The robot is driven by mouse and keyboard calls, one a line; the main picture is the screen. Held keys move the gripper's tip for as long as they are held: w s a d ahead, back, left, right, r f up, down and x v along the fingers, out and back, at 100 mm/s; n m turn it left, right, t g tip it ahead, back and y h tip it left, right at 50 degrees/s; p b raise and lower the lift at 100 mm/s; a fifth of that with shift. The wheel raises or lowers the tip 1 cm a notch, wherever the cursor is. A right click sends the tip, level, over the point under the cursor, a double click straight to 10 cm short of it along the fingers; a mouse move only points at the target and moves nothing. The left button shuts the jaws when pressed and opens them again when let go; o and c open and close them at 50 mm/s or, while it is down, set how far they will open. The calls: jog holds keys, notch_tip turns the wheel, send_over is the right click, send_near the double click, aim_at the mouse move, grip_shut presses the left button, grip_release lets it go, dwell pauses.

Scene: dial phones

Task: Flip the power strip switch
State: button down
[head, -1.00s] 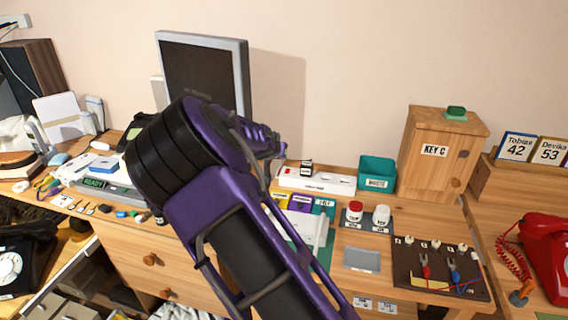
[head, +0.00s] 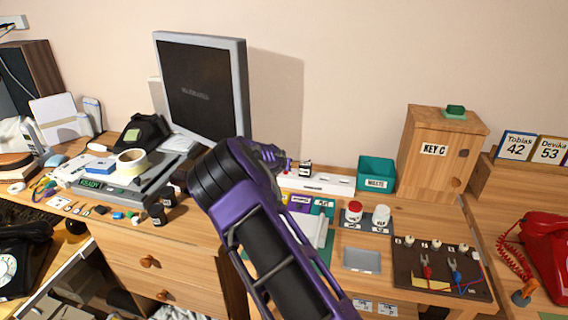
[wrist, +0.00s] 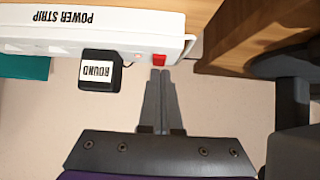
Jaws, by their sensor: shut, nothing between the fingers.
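The white power strip (head: 322,184) lies on the desk against the wall, right of the monitor. Its left end is partly behind my arm in the head view. In the wrist view the power strip (wrist: 120,38) appears upside down along the top, with its red switch (wrist: 159,60) near one end. My gripper (wrist: 160,73) is shut and empty, its fingertips just below the red switch in that view. Whether they touch it I cannot tell. In the head view my gripper (head: 279,160) is at the strip's left end, its fingertips hard to make out.
A black plug block labelled ROUND (wrist: 98,72) sits on the strip beside the switch. The monitor (head: 202,85) is to the left.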

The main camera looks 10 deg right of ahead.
dwell(0.3)
jog(key=shift+w+d+f+g, duration=0.1)
jog(key=shift+w+g, duration=0.05)
jog(key=shift+g, duration=0.15)
jog(key=shift+f, duration=0.15)
jog(key=shift+w, duration=0.15)
jog(key=shift+w+d+r, duration=0.2)
jog(key=shift+w+r, duration=0.05)
jog(key=shift+w, duration=0.3)
